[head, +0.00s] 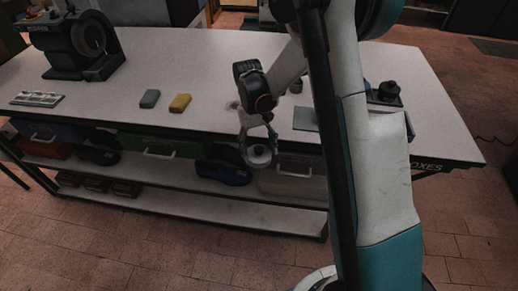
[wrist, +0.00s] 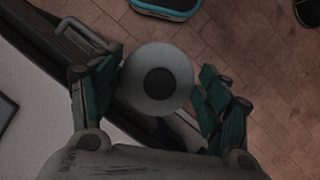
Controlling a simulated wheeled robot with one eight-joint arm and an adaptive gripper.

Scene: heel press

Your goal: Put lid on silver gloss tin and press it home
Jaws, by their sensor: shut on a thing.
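My gripper (head: 259,146) is shut on a pale round lid (head: 258,157) with a dark round centre. It holds the lid out by the bench's front edge, apart from the bench top. In the wrist view the lid (wrist: 178,66) sits between the two teal-and-grey fingers of my gripper (wrist: 158,84), its face toward the camera. A small grey cylindrical thing (head: 296,87) stands on the bench behind my gripper, partly hidden by my arm. It may be the silver gloss tin, but it is too small and dark to tell.
The pale bench (head: 190,70) carries a black grinder-like machine (head: 85,45), a flat tray (head: 37,98), a grey block (head: 149,98), a yellow block (head: 180,102), a grey plate (head: 306,118) and a black-knobbed thing (head: 388,92). Drawers and a shelf lie below. The bench's middle is mostly clear.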

